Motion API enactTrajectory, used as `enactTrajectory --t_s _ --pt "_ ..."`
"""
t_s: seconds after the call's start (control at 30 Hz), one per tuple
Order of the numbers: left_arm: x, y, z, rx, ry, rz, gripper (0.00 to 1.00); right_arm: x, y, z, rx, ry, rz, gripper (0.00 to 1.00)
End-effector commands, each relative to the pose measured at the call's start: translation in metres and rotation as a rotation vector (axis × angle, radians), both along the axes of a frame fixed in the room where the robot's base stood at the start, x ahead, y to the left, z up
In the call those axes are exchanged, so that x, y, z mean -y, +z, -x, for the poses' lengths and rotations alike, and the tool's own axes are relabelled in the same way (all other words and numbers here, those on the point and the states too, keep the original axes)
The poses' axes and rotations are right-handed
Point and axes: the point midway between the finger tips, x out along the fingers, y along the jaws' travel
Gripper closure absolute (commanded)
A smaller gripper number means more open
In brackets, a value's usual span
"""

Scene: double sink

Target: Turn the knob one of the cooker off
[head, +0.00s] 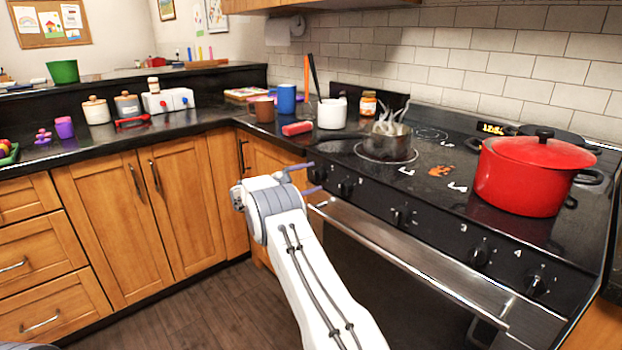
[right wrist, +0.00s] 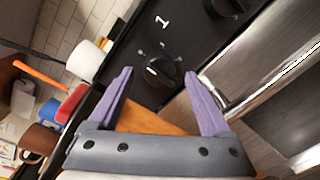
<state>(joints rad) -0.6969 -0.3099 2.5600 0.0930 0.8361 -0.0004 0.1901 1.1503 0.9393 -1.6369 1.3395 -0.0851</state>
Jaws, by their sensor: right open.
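The cooker (head: 440,215) has a black front panel with a row of several black knobs. Knob one (head: 318,175) is at the panel's left end. In the right wrist view, knob one (right wrist: 160,72) shows a small white mark, with a white "1" printed beside it. My right gripper (head: 313,177) is open at the left end of the panel. In the right wrist view its two purple fingers (right wrist: 158,76) point at the panel, one on each side of knob one. Whether they touch the knob I cannot tell. My left gripper is out of view.
A steaming pot (head: 388,145) and a red lidded pot (head: 530,180) stand on the cooktop. The oven handle (head: 410,262) runs below the knobs. A neighbouring knob (right wrist: 228,8) is close by. Mugs and a red item (head: 297,128) sit on the counter left of the cooker.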

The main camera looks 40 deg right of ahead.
Motion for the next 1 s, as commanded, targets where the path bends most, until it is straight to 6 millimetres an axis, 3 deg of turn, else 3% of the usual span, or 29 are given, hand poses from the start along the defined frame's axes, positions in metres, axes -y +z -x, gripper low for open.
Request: enactTrajectory --t_s 0.3,0.5,1.0 --pt "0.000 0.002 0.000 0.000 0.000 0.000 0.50 -0.062 0.004 0.001 -0.002 0.005 -0.001 0.18" --pt "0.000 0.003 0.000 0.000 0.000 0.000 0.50 -0.091 0.005 0.003 -0.001 0.004 0.000 0.18" --pt "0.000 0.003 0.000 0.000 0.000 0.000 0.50 -0.099 0.005 0.004 -0.001 0.001 -0.001 0.18"
